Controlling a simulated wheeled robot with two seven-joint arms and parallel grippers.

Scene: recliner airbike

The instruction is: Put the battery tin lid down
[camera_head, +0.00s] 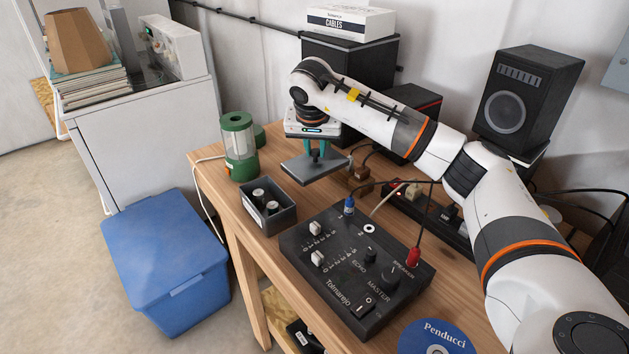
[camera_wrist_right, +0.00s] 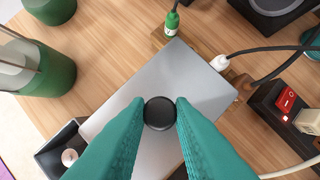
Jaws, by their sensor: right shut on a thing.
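The battery tin lid (camera_head: 313,168) is a flat grey plate with a dark round knob. My right gripper (camera_head: 315,153) is shut on that knob and holds the lid level above the wooden table, behind the open tin. In the right wrist view the two teal fingers (camera_wrist_right: 160,113) pinch the knob, and the grey lid (camera_wrist_right: 208,85) spreads beneath them. The battery tin (camera_head: 267,210) stands open on the table with batteries (camera_head: 265,200) upright in it. The tin's corner also shows in the right wrist view (camera_wrist_right: 52,157), partly hidden by the lid. My left gripper is not in view.
A green lantern (camera_head: 238,146) stands left of the lid. A black mixer box (camera_head: 350,265) with cables lies in front, and a power strip (camera_head: 430,215) lies to the right. A small wooden block (camera_head: 358,188) is close beside the lid's right end. Bare table (camera_head: 215,169) shows near the left edge.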

